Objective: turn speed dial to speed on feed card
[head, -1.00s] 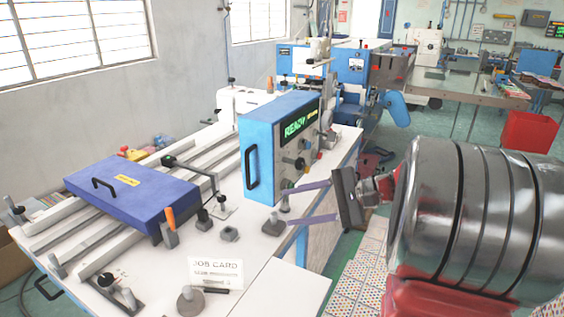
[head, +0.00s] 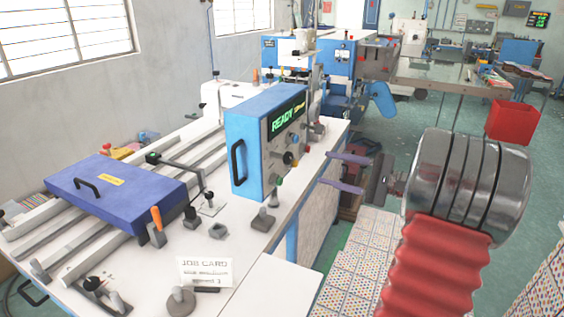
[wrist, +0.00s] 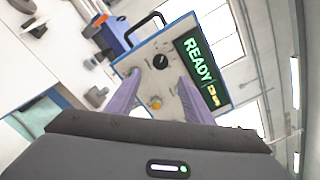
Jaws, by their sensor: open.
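The blue control box (head: 240,150) stands on the white table, with its face turned right and a green READY display (head: 287,118). A black round knob (head: 288,158) sits on that face. In the wrist view the knob (wrist: 160,62) shows just beyond and between my fingertips. My gripper (head: 325,168) is open and empty, with its purple fingers pointing left at the face from a short distance. The job card (head: 205,272) stands at the table's front. Its last line seems to end in 3, but the text is blurred. The knob's pointer setting is too small to read.
Coloured buttons sit near the knob, including a green one (head: 279,180) and an orange one (wrist: 155,103).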

